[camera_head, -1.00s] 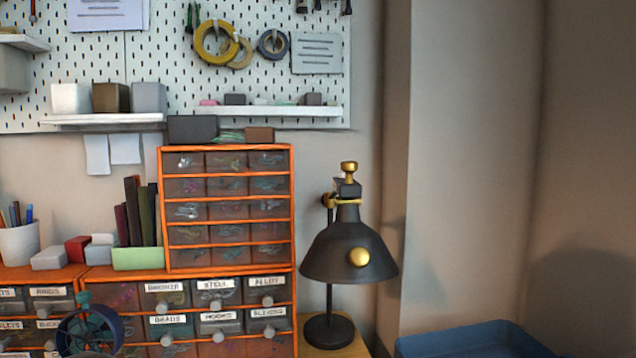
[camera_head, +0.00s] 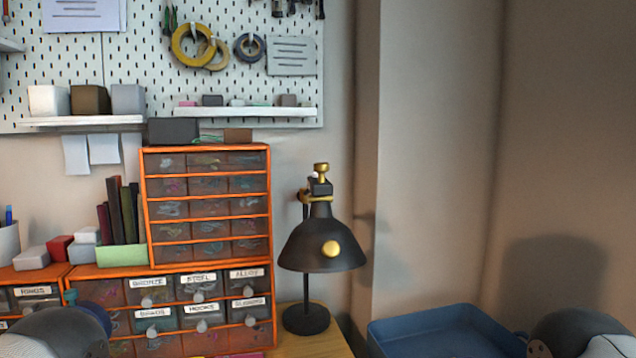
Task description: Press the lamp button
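A black desk lamp (camera_head: 322,232) stands on the wooden table to the right of the orange drawer cabinet. A round brass-coloured button (camera_head: 331,249) sits on the front of its shade. A brass knob (camera_head: 321,168) tops the lamp. Parts of my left arm show at the bottom left and parts of my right arm at the bottom right. Neither gripper's fingers can be seen, and both arms are well apart from the lamp.
A blue tray (camera_head: 440,326) lies right of the lamp. The orange drawer cabinet (camera_head: 271,205) stands close on the lamp's left. A pegboard (camera_head: 150,60) with tapes and shelves hangs behind. The space in front of the lamp shade looks clear.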

